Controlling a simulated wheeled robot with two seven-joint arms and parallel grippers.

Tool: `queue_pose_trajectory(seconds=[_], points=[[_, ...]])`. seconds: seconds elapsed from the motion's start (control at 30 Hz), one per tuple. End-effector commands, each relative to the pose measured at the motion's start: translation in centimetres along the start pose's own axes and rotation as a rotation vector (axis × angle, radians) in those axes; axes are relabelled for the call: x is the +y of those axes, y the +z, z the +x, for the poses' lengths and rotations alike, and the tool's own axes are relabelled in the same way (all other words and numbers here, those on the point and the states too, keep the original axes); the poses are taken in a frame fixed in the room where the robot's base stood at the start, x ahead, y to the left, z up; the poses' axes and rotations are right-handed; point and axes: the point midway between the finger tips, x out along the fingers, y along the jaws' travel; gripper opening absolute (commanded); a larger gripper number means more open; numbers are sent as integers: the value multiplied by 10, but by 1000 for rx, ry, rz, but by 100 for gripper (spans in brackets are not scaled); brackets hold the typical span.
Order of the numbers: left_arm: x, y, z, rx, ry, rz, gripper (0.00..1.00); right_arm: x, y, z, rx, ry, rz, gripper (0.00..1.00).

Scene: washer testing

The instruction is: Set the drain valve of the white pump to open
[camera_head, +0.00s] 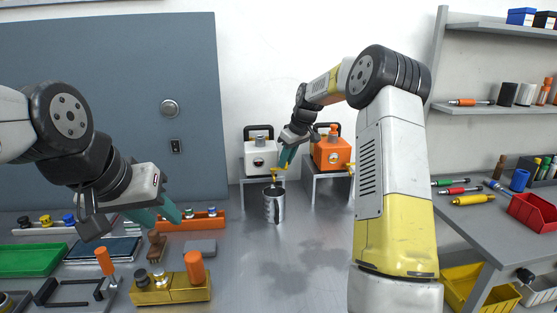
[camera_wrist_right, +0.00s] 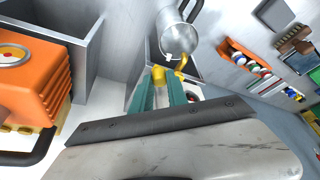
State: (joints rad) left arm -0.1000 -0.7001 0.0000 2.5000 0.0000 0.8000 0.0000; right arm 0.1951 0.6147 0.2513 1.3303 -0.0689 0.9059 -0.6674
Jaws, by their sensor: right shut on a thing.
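The white pump (camera_head: 258,157) sits on a grey stand against the back wall, with a round gauge on its front. A yellow valve piece (camera_head: 274,177) shows below its right side, above a metal jug (camera_head: 275,208). My right gripper (camera_head: 286,160) reaches down beside the pump's right side, its teal fingers shut on the yellow valve piece. In the right wrist view the yellow piece (camera_wrist_right: 158,73) is at the fingertips and the jug (camera_wrist_right: 180,35) is just beyond. The exact lever angle is hard to tell. My left gripper (camera_head: 166,214) hangs over the bench at left, holding nothing visible; its finger gap is unclear.
An orange pump (camera_head: 332,152) stands on its own stand to the right, close to my right arm. An orange rack (camera_head: 190,221), a brass block (camera_head: 170,290) and a green tray (camera_head: 32,260) lie at left. The bench middle is mostly clear. A red bin (camera_head: 532,212) stands on the right-hand table.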

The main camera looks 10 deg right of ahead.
Motion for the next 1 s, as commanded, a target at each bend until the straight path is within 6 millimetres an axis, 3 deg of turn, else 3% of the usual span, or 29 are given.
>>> queue_pose_trajectory(seconds=[1.0], points=[[0, 0, 0, 0, 0, 0, 36, -43, 6, -4, 3, 358, 856, 0]])
